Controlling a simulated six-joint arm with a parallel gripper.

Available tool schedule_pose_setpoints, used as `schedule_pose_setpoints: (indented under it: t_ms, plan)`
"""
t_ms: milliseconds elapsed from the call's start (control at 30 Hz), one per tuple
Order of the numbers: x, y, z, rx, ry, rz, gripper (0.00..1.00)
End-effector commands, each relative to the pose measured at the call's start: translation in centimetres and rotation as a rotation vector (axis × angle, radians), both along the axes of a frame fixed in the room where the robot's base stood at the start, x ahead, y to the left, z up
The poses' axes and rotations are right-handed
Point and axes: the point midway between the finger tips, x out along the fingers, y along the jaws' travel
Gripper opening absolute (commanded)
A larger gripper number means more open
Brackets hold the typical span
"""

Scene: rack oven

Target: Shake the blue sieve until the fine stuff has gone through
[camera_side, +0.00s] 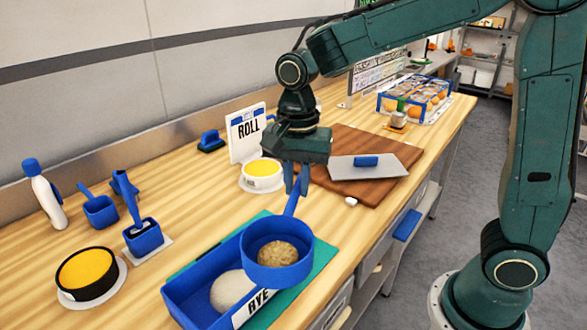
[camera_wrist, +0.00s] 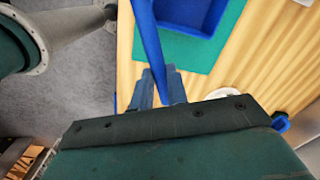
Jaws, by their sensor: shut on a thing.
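The blue sieve (camera_side: 278,275) is a round pan with a long handle, with a brown, grainy heap (camera_side: 277,254) inside it. My gripper (camera_side: 297,185) is shut on the handle's end and holds the sieve over the right part of the blue RYE bin (camera_side: 190,312). A pale, fine mound (camera_side: 229,290) lies in the bin, partly hidden by the sieve. In the wrist view the fingers (camera_wrist: 160,88) close around the blue handle (camera_wrist: 148,45); the sieve's pan is out of that view.
The bin stands on a green mat (camera_side: 322,256) near the front table edge. A yellow-filled black bowl (camera_side: 87,272), blue scoops (camera_side: 143,238) and a white bottle (camera_side: 45,195) stand left. A ROLL sign (camera_side: 247,133), yellow tub (camera_side: 263,174) and brown board (camera_side: 345,146) are behind.

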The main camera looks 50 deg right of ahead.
Motion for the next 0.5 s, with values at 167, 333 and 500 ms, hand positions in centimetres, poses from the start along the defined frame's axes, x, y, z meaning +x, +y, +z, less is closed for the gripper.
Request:
schedule_pose_setpoints:
  t_ms: [167,333,500]
  plan:
    - [-0.4,-0.3,0.2,0.0,-0.001,0.0,0.0]
    - [-1.4,-0.8,0.4,0.001,-0.002,-0.001,0.0]
    - [-2.4,-1.4,0.7,0.001,-0.002,-0.001,0.0]
